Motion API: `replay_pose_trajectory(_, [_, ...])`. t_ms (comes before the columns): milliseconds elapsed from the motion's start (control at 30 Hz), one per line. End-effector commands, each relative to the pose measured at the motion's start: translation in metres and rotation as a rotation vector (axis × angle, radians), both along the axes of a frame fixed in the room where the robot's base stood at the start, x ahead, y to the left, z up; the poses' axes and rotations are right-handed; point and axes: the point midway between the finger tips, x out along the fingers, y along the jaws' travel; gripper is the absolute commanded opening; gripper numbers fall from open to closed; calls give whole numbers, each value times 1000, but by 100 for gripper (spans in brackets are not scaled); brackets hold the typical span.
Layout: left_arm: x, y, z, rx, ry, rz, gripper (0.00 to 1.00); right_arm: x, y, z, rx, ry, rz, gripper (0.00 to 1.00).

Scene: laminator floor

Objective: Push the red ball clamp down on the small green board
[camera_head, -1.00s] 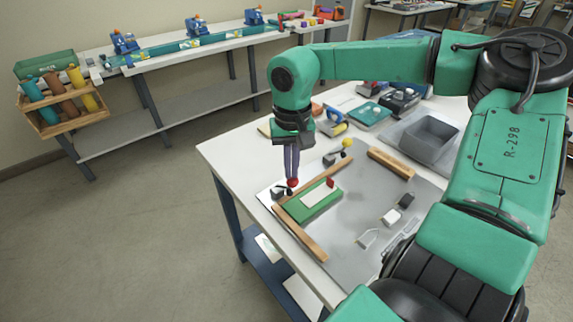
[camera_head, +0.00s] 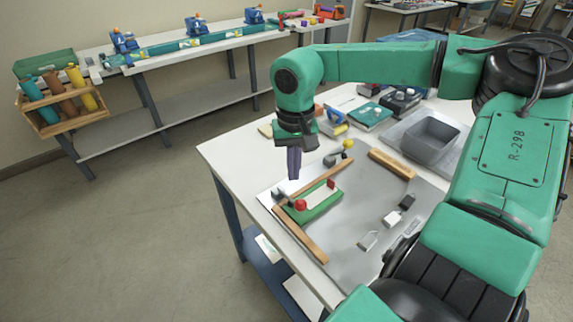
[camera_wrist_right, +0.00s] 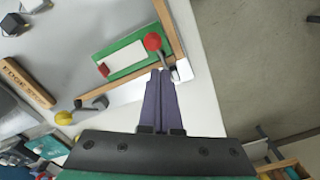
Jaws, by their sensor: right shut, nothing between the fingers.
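The small green board (camera_head: 319,208) lies on the grey mat with a pale sheet on it. It also shows in the wrist view (camera_wrist_right: 140,69). The red ball clamp (camera_head: 300,204) is swung over, its ball above the board's near left end; the ball also shows in the wrist view (camera_wrist_right: 152,41). Whether the clamp touches the board, I cannot tell. My right gripper (camera_head: 294,178) is shut and empty, pointing down above and behind the ball, apart from it in the head view. My left gripper is not in view.
Wooden strips (camera_head: 304,240) border the board. A small red block (camera_head: 331,183) sits at its far end. A yellow ball clamp (camera_head: 347,144) stands behind. A grey bin (camera_head: 430,138) and small blocks (camera_head: 407,202) are to the right. The mat's middle is mostly clear.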

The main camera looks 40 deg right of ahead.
Motion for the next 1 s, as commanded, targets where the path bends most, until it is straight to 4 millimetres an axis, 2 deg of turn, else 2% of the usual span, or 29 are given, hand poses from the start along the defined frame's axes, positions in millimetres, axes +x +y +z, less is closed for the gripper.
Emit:
replay_pose_trajectory(33, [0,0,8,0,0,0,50,0,0,10,0,-1,0,0])
replay_pose_trajectory(567, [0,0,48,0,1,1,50,0,0,62,1,1,0,0])
replay_pose_trajectory(1000, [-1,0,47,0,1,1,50,0,0,62,1,1,0,0])
